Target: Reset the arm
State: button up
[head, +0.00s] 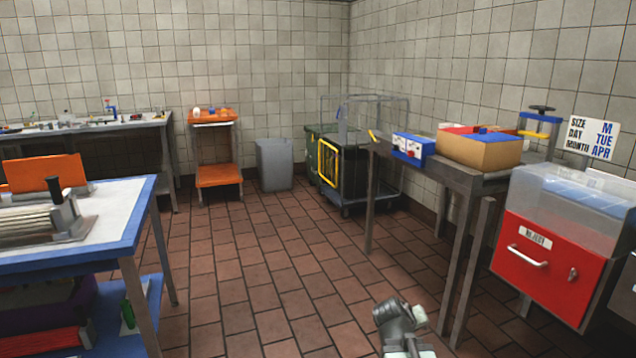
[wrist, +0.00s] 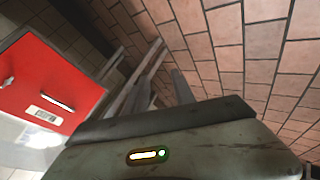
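My arm's grey end, with my gripper (head: 402,322), shows low in the head view, right of centre, above the tiled floor. It is small there and I cannot make out separate fingertips. In the wrist view a worn grey-green part of my own arm, with a lit oval marking, fills the lower middle. No fingertips and no held object can be made out there. Whether the gripper is open or shut does not show.
A red reject bin (head: 548,262) stands at the right; it also shows tilted in the wrist view (wrist: 45,82). A grey table (head: 455,178) with boxes stands beside it. A blue-edged white table (head: 118,212) is at the left. The tiled floor (head: 260,280) between them is clear.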

jog(key=s+a+f+m+g+y+p, duration=0.1)
jog(key=s+a+f+g+y, duration=0.15)
jog(key=s+a, duration=0.4)
jog(key=s+a+f+g+y+p, duration=0.1)
jog(key=s+a+f+g+y, duration=0.1)
jog(key=s+a+g+y, duration=0.45)
notch_tip(320, 180, up, 32)
jog(key=w+a+t+h+p, duration=0.1)
jog(key=t+h+p, duration=0.1)
jog(key=p, duration=3)
jog(key=shift+w+a+t+h, duration=0.15)
jog(key=shift+w+t+h, duration=0.15)
jog(key=shift+t, duration=0.1)
